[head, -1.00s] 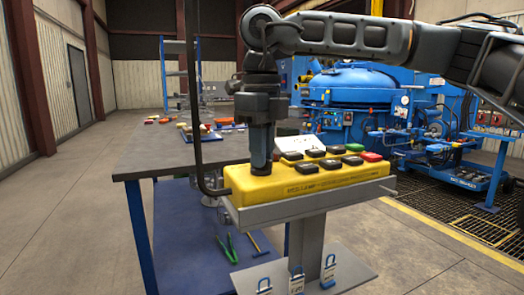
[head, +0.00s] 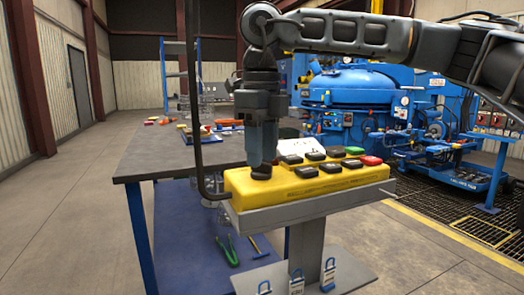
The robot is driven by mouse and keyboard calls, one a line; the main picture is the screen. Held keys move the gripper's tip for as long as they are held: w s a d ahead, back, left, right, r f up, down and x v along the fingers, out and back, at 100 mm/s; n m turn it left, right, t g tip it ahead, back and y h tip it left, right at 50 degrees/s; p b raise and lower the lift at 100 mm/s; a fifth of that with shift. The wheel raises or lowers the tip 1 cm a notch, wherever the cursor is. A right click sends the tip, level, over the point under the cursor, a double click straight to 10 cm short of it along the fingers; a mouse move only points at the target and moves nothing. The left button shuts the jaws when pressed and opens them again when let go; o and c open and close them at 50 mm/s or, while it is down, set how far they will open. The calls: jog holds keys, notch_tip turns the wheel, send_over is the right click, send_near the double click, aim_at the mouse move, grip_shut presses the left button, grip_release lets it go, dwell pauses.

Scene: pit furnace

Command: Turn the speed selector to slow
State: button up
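The yellow control box (head: 310,183) sits on a grey stand in the middle of the head view. A round black selector knob (head: 261,173) is on its left end. My gripper (head: 263,160) points down at this knob, with its fingertips at or just above the knob's top. The two fingers show nearly side by side, and I cannot tell how far apart they are or whether they touch the knob. The knob's upper part is partly hidden by the fingers, and its pointer and markings are not readable.
Black, green and red buttons (head: 334,163) fill the box to the right of the knob. A black cable or post (head: 195,100) rises at the box's left. A dark workbench (head: 165,153) stands behind it. Blue furnace equipment (head: 350,92) is behind.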

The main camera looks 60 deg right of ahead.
notch_tip(320, 180, up, 7)
jog(key=p, duration=0.3)
jog(key=shift+f+p, duration=0.15)
jog(key=shift+p, duration=0.15)
